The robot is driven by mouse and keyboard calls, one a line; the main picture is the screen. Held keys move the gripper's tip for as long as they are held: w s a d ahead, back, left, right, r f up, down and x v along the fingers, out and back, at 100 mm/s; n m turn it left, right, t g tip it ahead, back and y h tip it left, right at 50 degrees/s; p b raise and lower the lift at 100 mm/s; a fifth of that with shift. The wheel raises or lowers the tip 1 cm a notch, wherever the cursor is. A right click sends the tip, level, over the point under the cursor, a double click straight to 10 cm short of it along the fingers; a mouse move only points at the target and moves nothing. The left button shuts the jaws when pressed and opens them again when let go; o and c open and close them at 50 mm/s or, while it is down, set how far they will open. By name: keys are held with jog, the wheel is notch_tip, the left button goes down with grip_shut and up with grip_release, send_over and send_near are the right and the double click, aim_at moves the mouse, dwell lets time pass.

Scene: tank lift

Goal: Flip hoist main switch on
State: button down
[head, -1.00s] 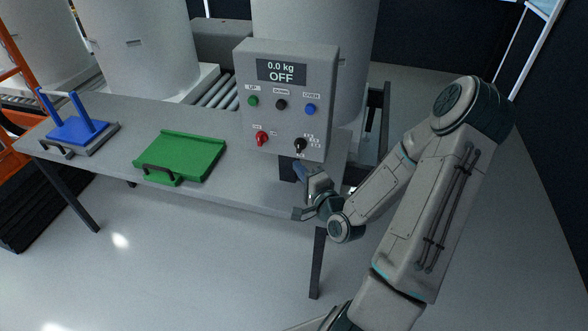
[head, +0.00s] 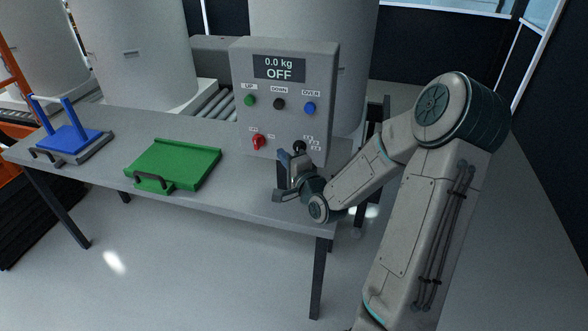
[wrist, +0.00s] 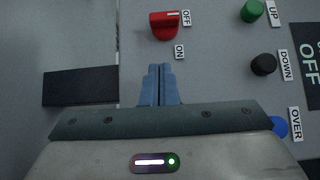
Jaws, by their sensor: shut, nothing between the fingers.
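The hoist control box (head: 284,75) stands on the table, its display (head: 279,67) reading "0.0 kg" and "OFF". The red main switch (head: 259,142) is at the lower left of its face. In the wrist view the red switch (wrist: 164,25) has its white mark toward the OFF label (wrist: 186,18); the ON label (wrist: 180,51) is apart from it. My gripper (wrist: 160,72) is shut and empty, its fingertips a little short of the red switch. In the head view my gripper (head: 284,157) is in front of the box's lower part, partly hiding the black selector (head: 299,147).
Green (head: 250,101), black (head: 279,104) and blue (head: 309,108) buttons sit above the switch. A green tray (head: 175,160) and a blue fixture (head: 70,137) lie on the table (head: 215,193) to the left. Large tanks stand behind.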

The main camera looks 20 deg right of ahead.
aim_at(262, 145)
jog(key=w+a, duration=0.2)
jog(key=w, duration=0.1)
jog(key=shift+w+a, duration=0.1)
jog(key=shift+a, duration=0.15)
jog(key=shift+w+a, duration=0.35)
jog(key=shift+a, duration=0.2)
jog(key=shift+d+f, duration=0.1)
